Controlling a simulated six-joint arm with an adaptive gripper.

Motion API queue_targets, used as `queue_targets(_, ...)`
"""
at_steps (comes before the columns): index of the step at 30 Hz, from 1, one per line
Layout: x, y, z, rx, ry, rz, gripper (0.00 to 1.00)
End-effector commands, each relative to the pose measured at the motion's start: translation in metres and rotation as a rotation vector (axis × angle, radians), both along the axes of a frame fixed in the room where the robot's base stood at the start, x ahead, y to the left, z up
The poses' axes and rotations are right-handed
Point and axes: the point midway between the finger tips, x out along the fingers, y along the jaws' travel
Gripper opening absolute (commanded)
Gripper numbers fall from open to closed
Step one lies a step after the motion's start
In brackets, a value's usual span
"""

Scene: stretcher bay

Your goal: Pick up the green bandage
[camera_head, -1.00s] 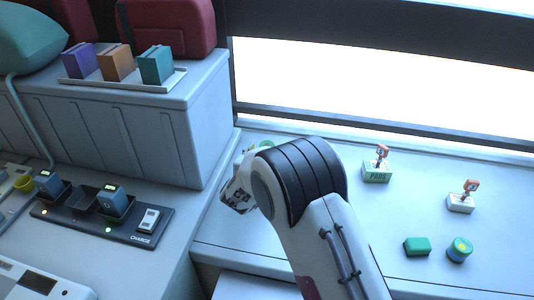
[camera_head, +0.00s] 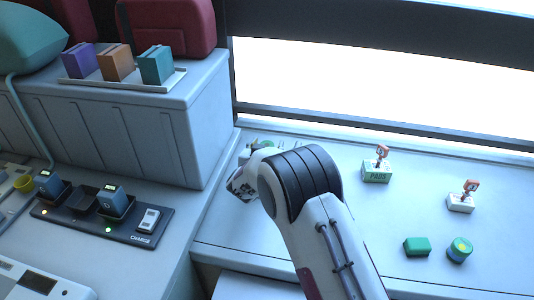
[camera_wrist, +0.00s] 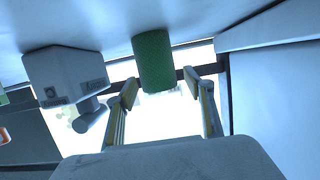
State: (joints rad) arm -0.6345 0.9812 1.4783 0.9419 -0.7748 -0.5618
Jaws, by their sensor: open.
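A green roll, which looks like the green bandage (camera_wrist: 153,62), is in the upper middle of the wrist view, its end toward the white surface at the top. My gripper (camera_wrist: 160,86) is open, with one yellow-edged finger on each side of the roll's free end in the picture. The fingers do not visibly press on it, and I cannot tell how deep the roll lies between them. In the head view a small green thing (camera_head: 266,144) shows just behind my arm, mostly hidden. My fingers are hidden there.
A grey box (camera_wrist: 66,75) with a round knob stands left of the roll in the wrist view. In the head view, a PADS box (camera_head: 377,177), a white box (camera_head: 461,204), a green block (camera_head: 417,246) and a banded cylinder (camera_head: 460,250) stand at right. A charger (camera_head: 155,235) is at left.

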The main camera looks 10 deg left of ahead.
Motion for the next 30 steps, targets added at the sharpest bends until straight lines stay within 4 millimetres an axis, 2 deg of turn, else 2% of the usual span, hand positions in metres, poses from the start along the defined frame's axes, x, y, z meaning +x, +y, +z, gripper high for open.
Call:
queue_targets(15,0.0004,-0.0002,-0.0002,0.000,0.000,0.000,0.53)
queue_targets(20,0.0004,-0.0002,-0.0002,0.000,0.000,0.000,0.11)
queue_targets(30,0.0004,-0.0002,0.0005,0.000,0.000,0.000,0.10)
